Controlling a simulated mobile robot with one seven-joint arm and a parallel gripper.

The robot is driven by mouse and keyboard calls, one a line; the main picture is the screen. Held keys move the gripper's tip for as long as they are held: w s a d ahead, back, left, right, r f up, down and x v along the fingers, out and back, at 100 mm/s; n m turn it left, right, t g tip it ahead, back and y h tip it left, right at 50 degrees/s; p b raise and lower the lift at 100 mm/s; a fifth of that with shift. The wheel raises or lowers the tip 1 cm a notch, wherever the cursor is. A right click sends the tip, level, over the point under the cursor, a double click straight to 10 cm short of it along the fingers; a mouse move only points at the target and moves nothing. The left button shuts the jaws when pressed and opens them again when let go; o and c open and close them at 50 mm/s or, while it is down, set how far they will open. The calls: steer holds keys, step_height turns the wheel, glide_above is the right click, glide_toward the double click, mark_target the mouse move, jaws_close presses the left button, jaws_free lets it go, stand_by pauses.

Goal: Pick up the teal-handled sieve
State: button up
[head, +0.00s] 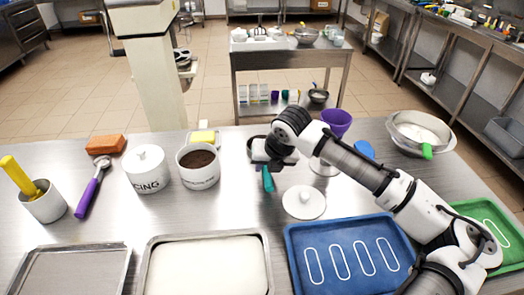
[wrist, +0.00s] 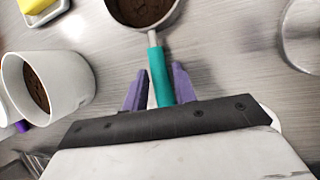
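The teal-handled sieve (wrist: 158,72) lies on the steel table in the wrist view, its round end at the top edge filled with something dark brown. In the head view its teal handle (head: 268,180) shows just below my gripper (head: 272,162), and the arm hides most of the rest. In the wrist view the two purple fingers of my gripper (wrist: 160,88) stand on either side of the handle. Narrow gaps show between the fingers and the handle, so the gripper looks open around it.
A white pot of brown powder (head: 213,178) stands left of the gripper. A white lid (head: 304,211) lies in front to the right. A purple cup (head: 336,122) is behind the arm. A blue tray (head: 293,262) and a white-filled tray (head: 152,281) line the front.

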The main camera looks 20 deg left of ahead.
jaws_close()
steer(key=shift+r, duration=0.1)
